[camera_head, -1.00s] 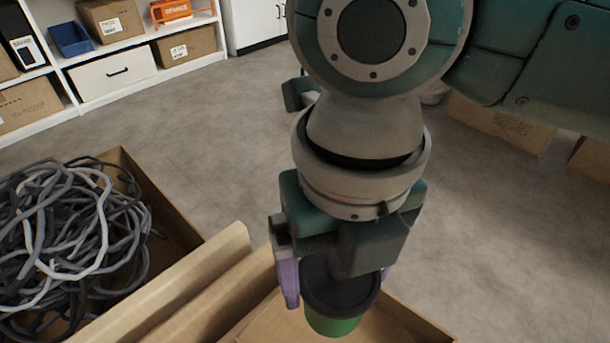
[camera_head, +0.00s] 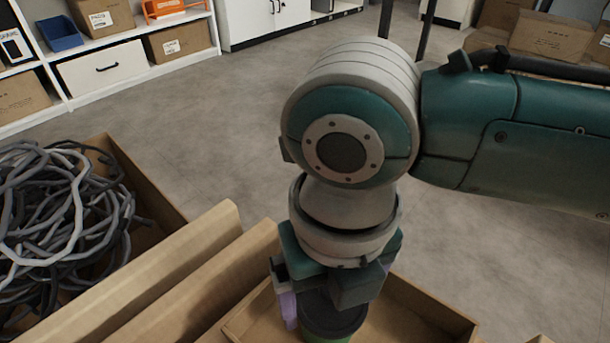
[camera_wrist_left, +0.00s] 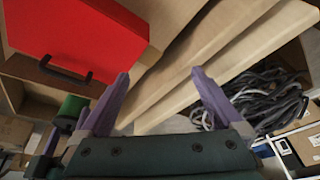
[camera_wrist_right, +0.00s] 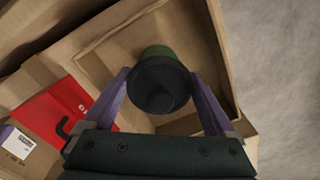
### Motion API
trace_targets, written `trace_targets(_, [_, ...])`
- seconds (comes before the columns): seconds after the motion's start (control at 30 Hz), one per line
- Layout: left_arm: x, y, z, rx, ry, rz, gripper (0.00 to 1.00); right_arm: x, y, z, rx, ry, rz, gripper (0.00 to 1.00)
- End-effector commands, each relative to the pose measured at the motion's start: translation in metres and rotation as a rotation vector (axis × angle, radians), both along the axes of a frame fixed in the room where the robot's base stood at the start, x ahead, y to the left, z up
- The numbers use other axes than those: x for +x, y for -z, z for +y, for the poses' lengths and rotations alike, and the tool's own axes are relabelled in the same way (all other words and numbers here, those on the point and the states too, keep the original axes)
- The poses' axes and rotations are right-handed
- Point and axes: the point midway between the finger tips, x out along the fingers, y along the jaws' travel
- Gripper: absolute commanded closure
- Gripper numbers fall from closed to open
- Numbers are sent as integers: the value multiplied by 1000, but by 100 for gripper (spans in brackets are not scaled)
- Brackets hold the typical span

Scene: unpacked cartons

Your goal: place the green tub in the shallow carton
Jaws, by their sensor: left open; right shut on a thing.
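The green tub (camera_head: 327,337) with a dark lid is between the purple fingers of my right gripper (camera_head: 318,312), which is shut on it. In the right wrist view the tub (camera_wrist_right: 163,82) appears over the inside of the shallow carton (camera_wrist_right: 215,62). The shallow carton (camera_head: 432,308) shows partly in the head view; my gripper hides part of it. I cannot tell whether the tub touches its floor. My left gripper (camera_wrist_left: 160,75) is open and empty, seen only in the left wrist view. A green piece (camera_wrist_left: 71,108), probably the tub, shows there too.
A carton full of grey cables (camera_head: 55,225) is at the left, with cardboard flaps (camera_head: 165,270) between it and the shallow carton. A red case (camera_wrist_left: 75,38) with a dark handle is near my left gripper. Shelves stand at the back; the floor beyond is clear.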

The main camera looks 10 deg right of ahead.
Motion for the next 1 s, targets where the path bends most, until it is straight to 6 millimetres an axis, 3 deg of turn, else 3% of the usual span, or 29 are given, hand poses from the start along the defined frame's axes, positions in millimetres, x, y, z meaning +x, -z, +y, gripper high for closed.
trace_targets(0.07, [0,1,0,0,0,-1,0,0,3,0,-1,0,0,75])
trace_targets(0.1, [0,1,0,0,0,-1,0,0,2,0,-1,0,0,6])
trace_targets(0.13, [0,1,0,0,0,-1,0,0,2,0,-1,0,0,2])
trace_targets(0.47, [1,-2,-1,-4,-3,-1,0,0,-3,0,1,-1,-1,0])
trace_targets(0.8, [1,-48,-2,-10,-7,-3,0,1,-76,0,0,-1,-3,0])
trace_targets(1.0, [1,-65,-2,-10,-6,-3,0,1,-110,1,1,0,-1,0])
